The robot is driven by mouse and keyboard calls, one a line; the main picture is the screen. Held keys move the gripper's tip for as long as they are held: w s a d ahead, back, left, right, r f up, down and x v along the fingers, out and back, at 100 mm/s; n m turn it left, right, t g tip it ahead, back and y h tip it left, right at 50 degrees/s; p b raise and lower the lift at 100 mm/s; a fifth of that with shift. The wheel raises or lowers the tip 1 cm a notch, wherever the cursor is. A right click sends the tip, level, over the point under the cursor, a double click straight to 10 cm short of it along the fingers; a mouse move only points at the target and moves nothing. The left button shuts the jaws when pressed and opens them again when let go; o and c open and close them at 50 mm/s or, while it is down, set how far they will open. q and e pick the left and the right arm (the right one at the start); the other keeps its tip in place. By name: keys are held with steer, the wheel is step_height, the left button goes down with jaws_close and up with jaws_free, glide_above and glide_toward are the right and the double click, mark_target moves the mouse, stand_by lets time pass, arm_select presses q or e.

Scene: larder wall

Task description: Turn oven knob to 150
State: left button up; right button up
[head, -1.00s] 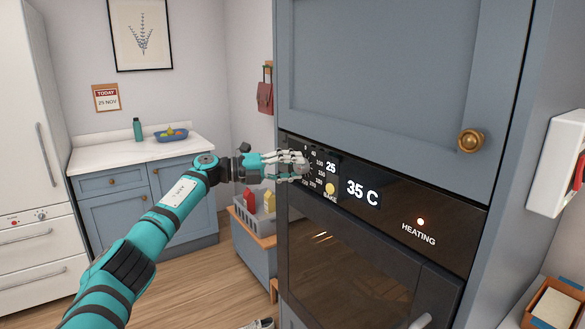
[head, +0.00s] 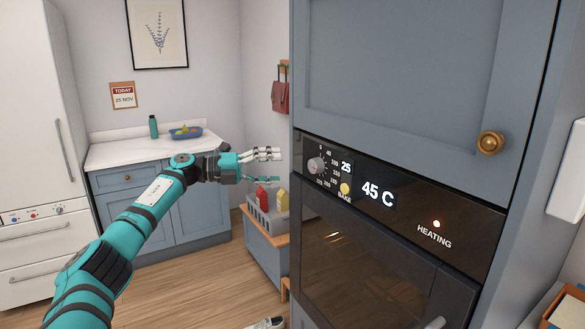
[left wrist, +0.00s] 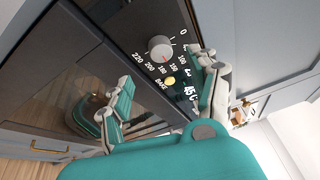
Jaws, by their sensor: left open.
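The oven knob (head: 316,165) is a round grey dial on the black control panel, with a printed number scale beside it. In the left wrist view the knob (left wrist: 160,48) shows beyond the fingers, with the scale printed around it; I cannot tell exactly which number it points to. The oven display (head: 377,193) reads 45 C, and a smaller readout shows 25. A lit HEATING light (head: 436,224) is on the panel. My left gripper (head: 264,167) is open and empty, left of the knob and apart from it. My right gripper is not in view.
A yellow BAKE button (head: 345,189) sits close below right of the knob. The oven door (head: 365,265) is shut below the panel. A blue cupboard door (head: 400,70) is above. A grey crate (head: 262,218) with red and yellow items stands behind, below my gripper.

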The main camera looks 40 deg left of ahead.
arm_select(q)
steer(key=shift+v, duration=1.4)
